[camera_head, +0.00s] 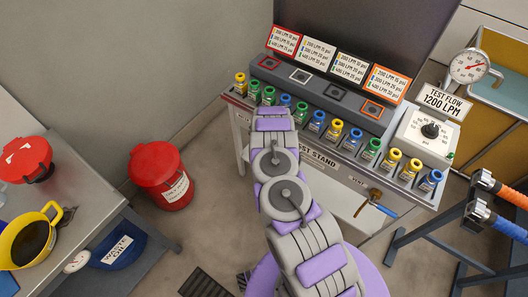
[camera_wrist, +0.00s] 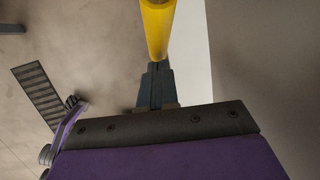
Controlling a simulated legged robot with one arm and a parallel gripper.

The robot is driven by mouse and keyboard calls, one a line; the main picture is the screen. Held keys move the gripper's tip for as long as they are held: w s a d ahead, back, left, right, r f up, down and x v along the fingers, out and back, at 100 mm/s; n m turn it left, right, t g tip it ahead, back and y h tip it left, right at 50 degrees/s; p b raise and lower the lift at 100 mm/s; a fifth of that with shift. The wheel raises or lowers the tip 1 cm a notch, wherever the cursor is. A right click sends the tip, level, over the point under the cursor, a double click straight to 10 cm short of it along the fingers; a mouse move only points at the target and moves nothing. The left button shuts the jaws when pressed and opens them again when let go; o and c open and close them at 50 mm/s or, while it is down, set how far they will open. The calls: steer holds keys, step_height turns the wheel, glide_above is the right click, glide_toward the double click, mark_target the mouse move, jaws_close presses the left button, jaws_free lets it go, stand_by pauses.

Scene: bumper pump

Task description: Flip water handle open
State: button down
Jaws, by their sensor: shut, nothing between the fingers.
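In the wrist view my gripper (camera_wrist: 155,72) is shut, its dark fingers together and nothing held between them. A yellow bar-like part (camera_wrist: 158,25) runs down from the top edge to just in front of the fingertips. I cannot tell whether they touch, or whether this is the water handle. In the head view a brass valve (camera_head: 375,194) with a blue handle (camera_head: 384,209) sits low on the front of the test stand. My gripper is hidden there beyond my purple and grey arm, which reaches to the stand's left end.
The test stand (camera_head: 345,175) carries a row of coloured bottles (camera_head: 335,131) and a dial box (camera_head: 425,135). A red bin (camera_head: 163,178) stands left on the floor. A bench (camera_head: 90,185) is at far left; orange-tipped hoses (camera_head: 500,190) rest on a rack at right.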

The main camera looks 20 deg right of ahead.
steer(key=shift+w+a+f+t+y+b, duration=0.15)
steer(key=shift+w+f+t+y+b, duration=0.2)
steer(key=shift+f+t+b, duration=0.2)
steer(key=shift+w+a+f+b, duration=0.15)
steer(key=shift+w+f+b, duration=0.05)
steer(key=shift+b, duration=0.15)
steer(key=shift+w+a+f+b, duration=0.35)
steer(key=shift+w+f+b, duration=0.15)
steer(key=shift+f+b, duration=0.1)
steer(key=shift+w+a+f, duration=0.25)
steer(key=shift+w+a, duration=0.3)
steer(key=shift+d, duration=0.1)
